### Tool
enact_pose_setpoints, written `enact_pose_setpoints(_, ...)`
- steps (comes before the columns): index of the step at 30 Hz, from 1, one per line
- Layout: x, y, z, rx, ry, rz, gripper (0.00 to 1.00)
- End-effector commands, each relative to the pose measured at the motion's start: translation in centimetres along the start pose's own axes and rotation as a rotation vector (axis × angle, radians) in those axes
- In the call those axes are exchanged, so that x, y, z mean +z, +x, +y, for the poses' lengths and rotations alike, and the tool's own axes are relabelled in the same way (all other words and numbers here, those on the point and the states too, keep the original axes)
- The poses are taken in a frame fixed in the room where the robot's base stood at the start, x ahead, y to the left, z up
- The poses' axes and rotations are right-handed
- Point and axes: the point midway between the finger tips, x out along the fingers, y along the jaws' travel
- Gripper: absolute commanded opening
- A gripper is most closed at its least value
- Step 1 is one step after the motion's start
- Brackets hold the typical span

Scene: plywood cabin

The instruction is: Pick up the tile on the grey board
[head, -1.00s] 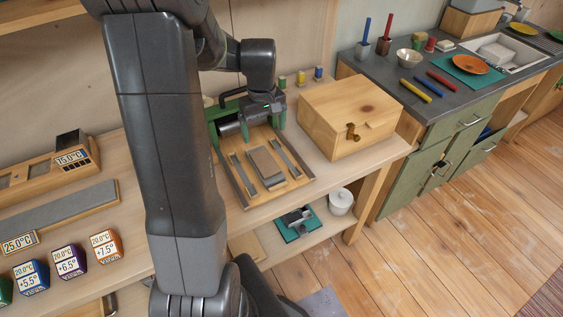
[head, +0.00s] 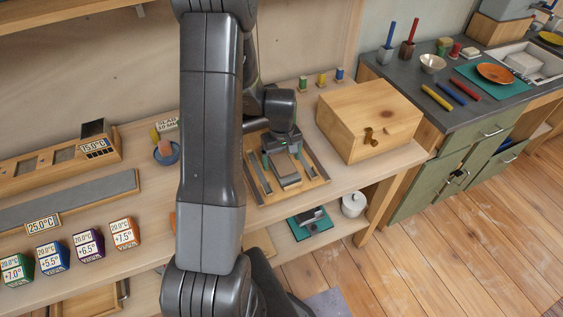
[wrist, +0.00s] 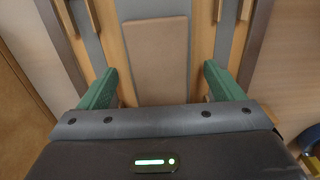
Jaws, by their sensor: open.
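A flat brownish-grey tile (head: 287,176) lies on a wooden tray (head: 277,196) between two narrow grey strips, with darker rails at the tray's sides. In the wrist view the tile (wrist: 158,50) is centred ahead of my gripper. My gripper (head: 282,158) is low over the far part of the tile. Its two green fingers (wrist: 160,72) are apart, one on each side of the tile, with wood visible between finger and tile. The tile's near end in the wrist view is hidden by the gripper body. A long grey board (head: 70,209) lies at left on the bench.
A wooden box (head: 368,118) with a latch stands right of the tray. Several labelled cubes (head: 88,246) line the bench's front left. A blue bowl (head: 166,153) is behind my arm's left side. A white pot (head: 353,204) stands on the shelf below.

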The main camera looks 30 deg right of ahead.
Motion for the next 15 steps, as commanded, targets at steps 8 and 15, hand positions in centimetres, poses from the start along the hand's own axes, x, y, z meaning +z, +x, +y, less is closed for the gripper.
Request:
enact_pose_setpoints(8, 0.02, 1.07, 0.00, 0.000, 0.000, 0.000, 0.87)
enact_pose_setpoints(15, 0.00, 1.04, 0.01, 0.000, 0.000, 0.001, 0.64)
